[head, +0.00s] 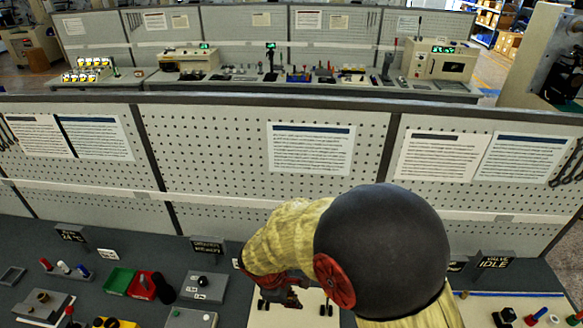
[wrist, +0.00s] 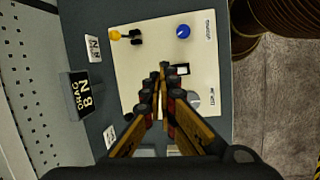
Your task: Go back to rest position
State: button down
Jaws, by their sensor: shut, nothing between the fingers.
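My gripper (wrist: 161,68) is shut and empty in the wrist view, its fingertips together above a cream control panel (wrist: 145,60). The panel carries a blue knob (wrist: 183,31), a yellow-ended lever (wrist: 116,34) and a grey knob (wrist: 193,97) beside the fingers. In the head view my arm bends over the bench at centre right, and its dark round joint and yellow sleeve hide much of the panel (head: 260,316). My gripper's reddish parts (head: 282,290) show low in that view; the fingertips are hard to make out there.
A pegboard wall (head: 225,150) with paper sheets stands behind the bench.

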jog(key=s+d+r+m+t+y+b, duration=0.1)
jog(key=s+d+m+t+b, duration=0.1)
jog(key=s+d+m+b, duration=0.5)
jog(key=s+d+r+m+t+y+b, duration=0.2)
jog(key=s+d+m+b, duration=0.5)
jog(key=d+b, duration=0.4)
jog(key=shift+d+r+m+y+b, duration=0.25)
jog(key=shift+m+b, duration=0.55)
jog(key=shift+b, duration=2)
jog(key=shift+f, duration=0.1)
